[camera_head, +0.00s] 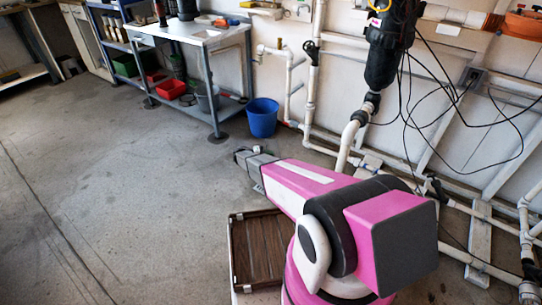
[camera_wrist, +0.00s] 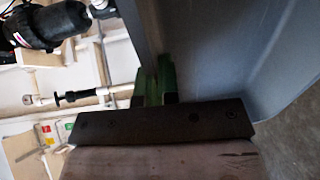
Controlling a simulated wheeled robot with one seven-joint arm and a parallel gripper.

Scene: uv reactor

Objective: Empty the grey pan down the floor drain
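The grey pan (camera_wrist: 255,50) fills the right of the wrist view as a large smooth blue-grey surface, very close to the camera and cut off by the frame. Its darker edge runs down to the green fingertips of my gripper (camera_wrist: 157,85). The fingers are close together and look shut on that edge. In the head view my gripper (camera_head: 246,158) is small and grey at the far end of my pink arm, above the floor. There I cannot clearly tell pan from gripper. I cannot make out the floor drain in either view.
A blue bucket (camera_head: 262,117) stands on the floor beyond my gripper, near the wall pipes. A metal-legged workbench (camera_head: 205,36) stands behind it. The black reactor (camera_head: 388,50) with hanging cables is on the right wall. A brown slatted tray (camera_head: 258,250) lies beside my arm. The left floor is clear.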

